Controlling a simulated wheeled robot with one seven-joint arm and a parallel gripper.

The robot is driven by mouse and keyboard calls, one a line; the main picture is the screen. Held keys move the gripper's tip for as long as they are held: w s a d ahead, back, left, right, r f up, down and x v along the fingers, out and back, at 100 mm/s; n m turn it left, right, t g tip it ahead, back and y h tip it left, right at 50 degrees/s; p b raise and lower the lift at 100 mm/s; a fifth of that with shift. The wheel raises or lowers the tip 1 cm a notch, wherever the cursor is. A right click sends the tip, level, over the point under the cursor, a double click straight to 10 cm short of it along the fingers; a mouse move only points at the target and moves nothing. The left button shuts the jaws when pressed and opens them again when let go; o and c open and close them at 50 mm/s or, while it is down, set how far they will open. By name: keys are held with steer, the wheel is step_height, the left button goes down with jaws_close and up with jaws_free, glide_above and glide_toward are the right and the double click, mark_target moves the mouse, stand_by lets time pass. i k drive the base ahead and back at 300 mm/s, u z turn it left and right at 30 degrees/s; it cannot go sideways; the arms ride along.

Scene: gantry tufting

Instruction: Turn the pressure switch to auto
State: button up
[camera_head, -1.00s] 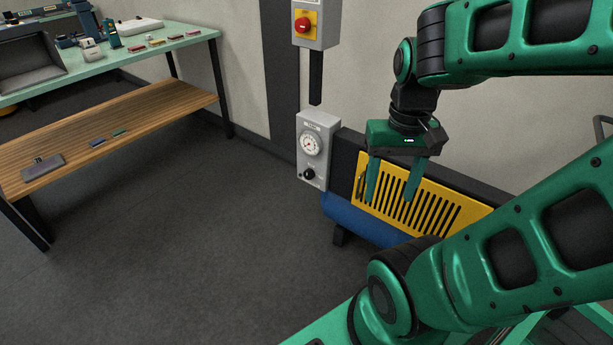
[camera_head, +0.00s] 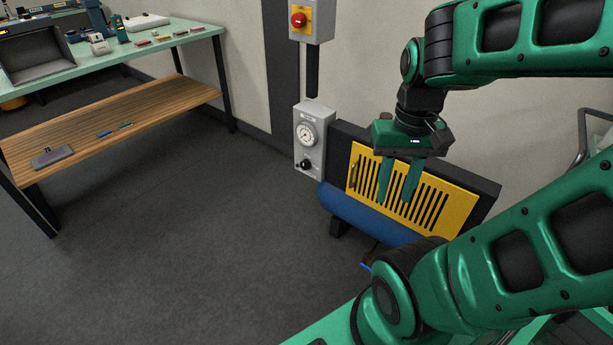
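The pressure switch is a black knob (camera_head: 306,165) low on a grey panel (camera_head: 318,150), below a round white gauge (camera_head: 306,134). Its setting is too small to read. My gripper (camera_head: 396,203) points downward, to the right of the panel and apart from it. Its two green fingers are spread with nothing between them. Behind them is the yellow slotted grille (camera_head: 455,209) of the compressor.
A blue tank (camera_head: 350,215) lies under the grille. A red button on a yellow plate (camera_head: 298,19) sits above the panel. A green-topped workbench (camera_head: 130,50) with a wooden shelf (camera_head: 130,105) stands at left. The floor (camera_head: 200,240) between is clear.

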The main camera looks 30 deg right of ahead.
mark_target(305, 163)
steer(key=u, duration=0.1)
steer(key=k, duration=0.25)
steer(key=z, duration=0.55)
steer(key=i, duration=1.1)
steer(key=u, duration=0.45)
